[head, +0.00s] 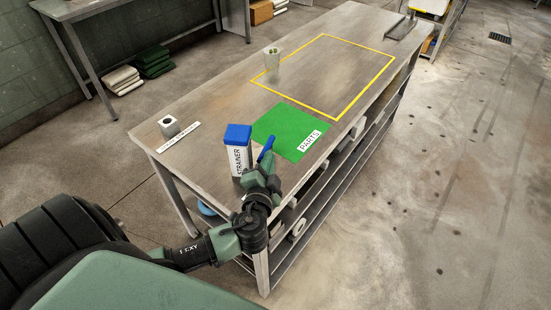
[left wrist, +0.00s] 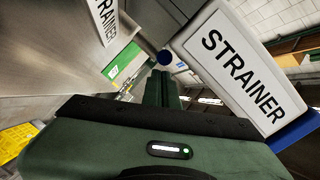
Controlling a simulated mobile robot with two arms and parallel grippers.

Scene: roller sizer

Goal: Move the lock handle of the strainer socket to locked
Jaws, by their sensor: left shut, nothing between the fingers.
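The strainer socket (head: 238,158) is a white box with a blue top and the word STRAINER, upright near the front edge of the table. Its labelled face (left wrist: 243,70) fills the right of the left wrist view. A blue lock handle (head: 266,148) shows tilted just right of the box. My right gripper is not in view.
A green PARTS mat (head: 285,128) lies behind the handle. A pale cup (head: 271,58) stands near a yellow outlined area (head: 337,108). A small metal block (head: 169,126) with a label strip sits at the left edge. Shelves below the table hold parts.

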